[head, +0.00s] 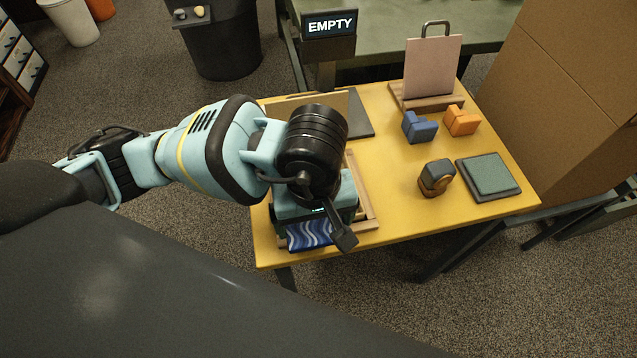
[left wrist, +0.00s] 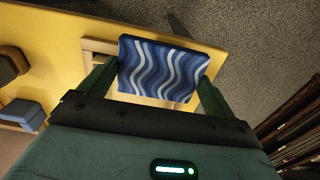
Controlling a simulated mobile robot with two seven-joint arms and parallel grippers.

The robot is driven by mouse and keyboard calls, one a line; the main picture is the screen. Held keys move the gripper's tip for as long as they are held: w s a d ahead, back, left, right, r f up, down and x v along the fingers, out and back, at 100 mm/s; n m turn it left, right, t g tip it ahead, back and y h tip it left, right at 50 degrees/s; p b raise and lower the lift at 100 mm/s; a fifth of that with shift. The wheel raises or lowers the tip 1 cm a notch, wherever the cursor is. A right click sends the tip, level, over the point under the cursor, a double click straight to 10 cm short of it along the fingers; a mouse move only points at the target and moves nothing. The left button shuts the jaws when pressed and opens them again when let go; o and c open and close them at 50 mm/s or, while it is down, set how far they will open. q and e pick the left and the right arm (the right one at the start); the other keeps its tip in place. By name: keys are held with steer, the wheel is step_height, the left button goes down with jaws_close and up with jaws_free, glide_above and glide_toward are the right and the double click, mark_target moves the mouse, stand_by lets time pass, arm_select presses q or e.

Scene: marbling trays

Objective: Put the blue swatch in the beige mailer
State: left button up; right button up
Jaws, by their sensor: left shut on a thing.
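The blue swatch (head: 310,235), with wavy white and pale blue stripes, is at the table's front left edge. My left gripper (head: 315,218) is shut on it. In the left wrist view the blue swatch (left wrist: 160,70) spans the space between the two dark green fingers. A tan upright panel (head: 285,107) stands behind my left arm and is partly hidden by it. A pinkish-beige flat panel (head: 432,68) stands upright in a wooden stand at the back right. I cannot tell for sure which of these is the beige mailer. My right gripper is not in view.
A wooden frame (head: 368,200) lies under my left gripper on the yellow table (head: 390,170). Blue (head: 420,128) and orange (head: 461,121) blocks, a dark rounded object (head: 436,178) and a green-topped pad (head: 490,174) stand at the right. The table's middle is clear.

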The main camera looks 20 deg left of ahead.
arm_select(q)
steer(key=w+a, duration=0.1)
steer(key=w, duration=0.2)
steer(key=w+a, duration=0.1)
steer(key=w, duration=0.4)
steer(key=shift+w+a+f, duration=0.35)
steer(key=shift+a+f, duration=0.05)
steer(key=shift+w+f, duration=0.15)
steer(key=shift+f, duration=1.65)
steer(key=shift+f, duration=0.15)
steer(key=o, duration=0.6)
steer(key=shift+o, duration=0.6)
steer(key=shift+a, duration=0.1)
